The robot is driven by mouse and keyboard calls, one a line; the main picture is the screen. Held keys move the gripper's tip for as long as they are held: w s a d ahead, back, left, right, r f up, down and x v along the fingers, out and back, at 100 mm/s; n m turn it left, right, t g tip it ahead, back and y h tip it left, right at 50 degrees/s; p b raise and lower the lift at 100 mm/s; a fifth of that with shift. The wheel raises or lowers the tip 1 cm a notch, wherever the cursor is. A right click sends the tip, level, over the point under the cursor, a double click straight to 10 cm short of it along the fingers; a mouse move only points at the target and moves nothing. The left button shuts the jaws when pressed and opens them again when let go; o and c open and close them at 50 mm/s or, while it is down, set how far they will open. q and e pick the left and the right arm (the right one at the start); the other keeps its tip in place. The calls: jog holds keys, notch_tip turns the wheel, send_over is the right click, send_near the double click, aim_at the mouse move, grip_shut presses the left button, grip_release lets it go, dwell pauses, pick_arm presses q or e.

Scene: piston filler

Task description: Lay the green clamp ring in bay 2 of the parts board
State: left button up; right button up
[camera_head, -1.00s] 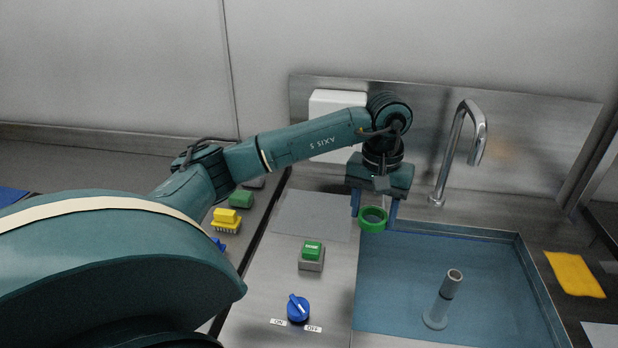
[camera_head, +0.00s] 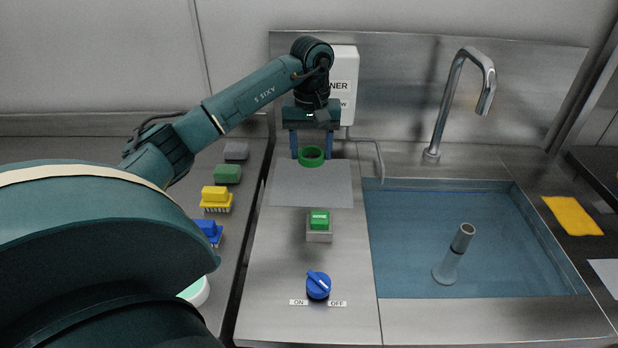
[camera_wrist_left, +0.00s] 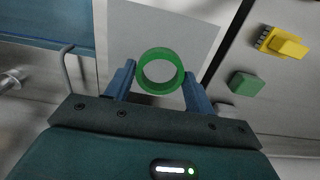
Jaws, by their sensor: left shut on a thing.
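The green clamp ring (camera_head: 311,156) is held by my left gripper (camera_head: 311,150) above the back of a plain grey board on the counter. My left gripper is shut on the ring, with one blue finger at each side of it. The ring also shows in the left wrist view (camera_wrist_left: 161,71) between the fingertips, its opening facing the camera. The flat grey board (camera_head: 311,186) lies left of the sink; I cannot tell if it is the parts board, and no bay numbers are readable. My right gripper is not in view.
A green button (camera_head: 319,220) and a blue ON/OFF knob (camera_head: 318,286) stand in front of the board. The sink (camera_head: 470,285) with its tap (camera_head: 440,110) is at right. Yellow (camera_head: 216,196) and blue (camera_head: 206,229) brushes and a green block (camera_head: 227,173) lie at left.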

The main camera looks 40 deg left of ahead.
aim_at(312, 189)
pick_arm(q)
notch_tip(312, 189, down, 8)
jog(key=shift+f, duration=0.1)
dwell(0.4)
jog(key=o, duration=1)
jog(key=shift+f, duration=0.1)
